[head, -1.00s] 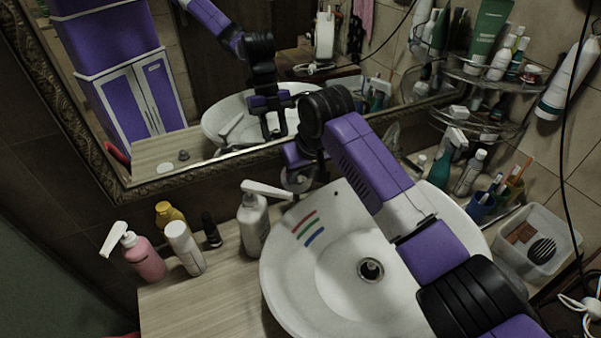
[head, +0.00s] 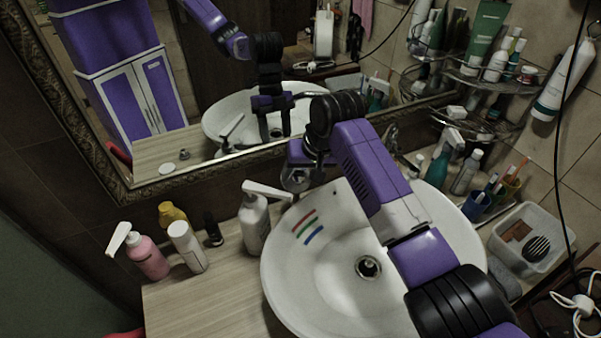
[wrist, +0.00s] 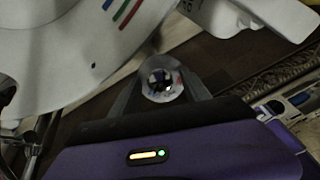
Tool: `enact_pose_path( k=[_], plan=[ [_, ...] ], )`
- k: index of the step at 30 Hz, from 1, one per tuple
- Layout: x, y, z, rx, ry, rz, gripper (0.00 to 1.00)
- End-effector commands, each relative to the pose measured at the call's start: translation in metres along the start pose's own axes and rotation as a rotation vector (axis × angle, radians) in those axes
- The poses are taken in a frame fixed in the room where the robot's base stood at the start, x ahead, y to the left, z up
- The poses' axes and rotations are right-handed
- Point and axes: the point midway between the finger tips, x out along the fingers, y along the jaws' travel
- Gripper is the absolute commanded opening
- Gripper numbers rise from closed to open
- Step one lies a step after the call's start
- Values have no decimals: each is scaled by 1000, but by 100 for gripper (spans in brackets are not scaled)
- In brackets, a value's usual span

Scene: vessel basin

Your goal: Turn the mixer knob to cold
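The mixer knob is a round, shiny metal piece; it shows in the wrist view (wrist: 161,79) and at the back edge of the basin in the head view (head: 296,179). My gripper (wrist: 160,72) has its dark fingers on both sides of the knob and appears to touch it. In the head view my gripper (head: 300,160) reaches the knob from above, partly hidden by my wrist. Red, green and blue stripes mark the white basin (head: 290,270) beside the knob; they also show in the wrist view.
A white pump bottle (head: 255,225) stands close left of the knob. A pink bottle (head: 148,258) and a white bottle (head: 187,247) stand farther left on the wooden counter (head: 210,305). The mirror (head: 190,160) is close behind. A blue cup (head: 476,205) stands right of the basin.

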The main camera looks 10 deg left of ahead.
Motion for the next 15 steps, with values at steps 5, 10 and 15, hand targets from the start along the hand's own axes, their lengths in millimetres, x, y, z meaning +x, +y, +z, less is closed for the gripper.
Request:
enact_pose_path(
  k=[5, 10, 15],
  plan=[
    [0, 0, 0, -1, 0, 0, 56],
    [-2, 0, 0, -2, 0, 0, 56],
    [-20, 0, 0, -2, 3, -1, 56]
  ],
)
